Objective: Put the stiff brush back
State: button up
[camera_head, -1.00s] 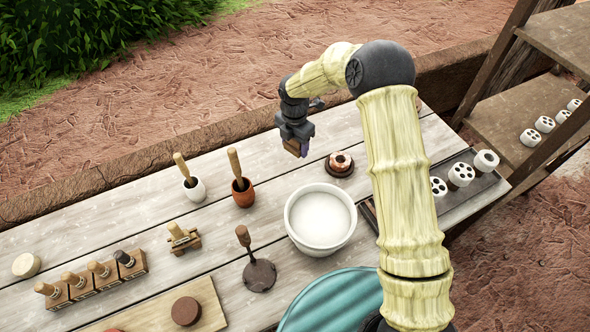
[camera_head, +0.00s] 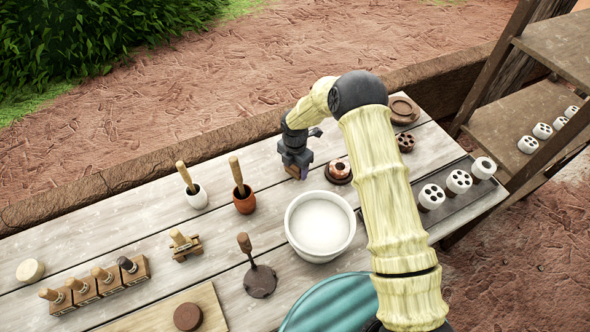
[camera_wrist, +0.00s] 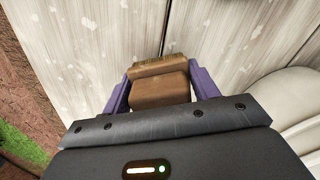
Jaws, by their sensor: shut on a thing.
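My gripper (camera_head: 297,173) is over the back middle of the plank table, pointing down. In the wrist view its purple fingers (camera_wrist: 159,91) are closed on a brown wooden block with a paler, rough strip along its far edge; I take it as the stiff brush (camera_wrist: 160,90). Its underside is hidden. In the head view the brush is mostly hidden by the gripper. Pale planks show beyond it in the wrist view, but I cannot tell whether it touches them.
A white bowl (camera_head: 320,222) stands in front of the gripper, and a small brown ring-shaped piece (camera_head: 339,169) to its right. A red-brown pot (camera_head: 244,201) and a white pot (camera_head: 196,197), each with a wooden handle, stand left. Bare planks lie between the red-brown pot and gripper.

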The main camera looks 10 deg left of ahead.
jog(key=shift+f, duration=0.95)
jog(key=shift+f, duration=0.2)
jog(key=o, duration=1)
jog(key=shift+r, duration=0.2)
notch_tip(320, 180, up, 11)
jog(key=b, duration=0.2)
jog(key=shift+d+b, duration=0.1)
jog(key=shift+b, duration=0.25)
jog(key=shift+r, duration=0.5)
